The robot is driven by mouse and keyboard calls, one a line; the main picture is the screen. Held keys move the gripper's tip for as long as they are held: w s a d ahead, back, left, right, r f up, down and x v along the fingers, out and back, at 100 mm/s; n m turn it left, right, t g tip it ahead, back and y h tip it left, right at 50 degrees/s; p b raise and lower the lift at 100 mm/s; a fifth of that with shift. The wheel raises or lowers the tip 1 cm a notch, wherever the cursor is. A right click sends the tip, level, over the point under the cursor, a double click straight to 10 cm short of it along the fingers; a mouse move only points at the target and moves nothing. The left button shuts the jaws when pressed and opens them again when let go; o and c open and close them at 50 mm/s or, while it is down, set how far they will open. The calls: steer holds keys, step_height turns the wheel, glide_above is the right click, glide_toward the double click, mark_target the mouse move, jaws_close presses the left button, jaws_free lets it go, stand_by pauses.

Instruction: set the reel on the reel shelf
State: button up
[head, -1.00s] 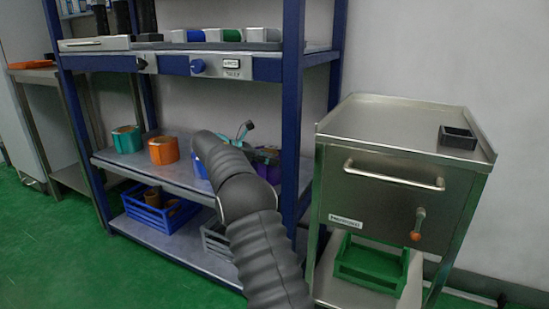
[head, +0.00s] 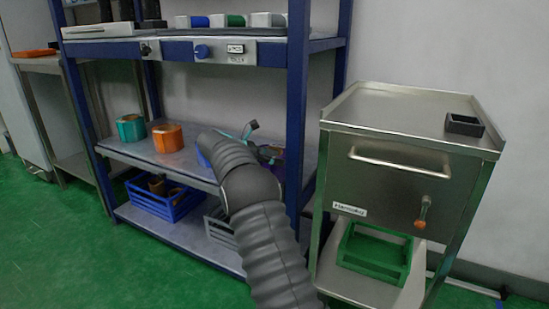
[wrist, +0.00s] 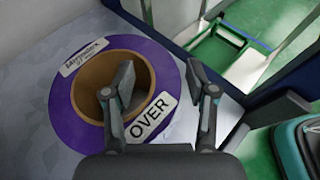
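A purple reel (wrist: 61,100) with a brown core and white labels, one reading "OVER", lies flat on a pale shelf in the wrist view. My gripper (wrist: 160,84) is open above it. The left finger is over the core opening, and the right finger is just outside the rim. I cannot tell how deep the fingertips reach. In the head view, my arm largely hides the purple reel at the right end of the rack's middle shelf (head: 118,151). Teal (head: 130,128), orange (head: 167,138) and partly hidden blue (head: 203,157) reels stand on that shelf.
The rack's blue posts (head: 297,110) stand close by my gripper. A steel cabinet (head: 385,175) with a small black tray (head: 464,125) stands at right, a green crate (head: 372,255) below. A blue crate (head: 165,202) is on the bottom shelf.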

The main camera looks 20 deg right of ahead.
steer(key=shift+a+r, duration=0.2)
steer(key=p+v, duration=0.3)
steer(key=v, duration=0.9)
steer(key=s+r+m+t+y, duration=0.2)
steer(key=s+r+m+y, duration=0.1)
steer(key=s+r, duration=0.4)
steer(key=s+a+f+m+t+y, duration=0.1)
steer(key=s+a+m+y, duration=0.15)
steer(key=s, duration=0.75)
steer(key=s+a+m+t+y, duration=0.1)
steer(key=s+m+y, duration=0.2)
steer(key=s, duration=0.6)
steer(key=s+a+f+m+t+y, duration=0.1)
steer(key=s+a+m+y, duration=0.15)
steer(key=s, duration=0.75)
steer(key=s+a+f+m+t+y, duration=0.2)
steer(key=s+a+f+m, duration=0.2)
steer(key=s, duration=0.7)
step_height(320, 180, down, 3)
steer(key=shift+s+r+m+y, duration=0.15)
steer(key=shift+s+m+y, duration=0.2)
steer(key=shift+m, duration=0.55)
steer(key=shift+a, duration=0.1)
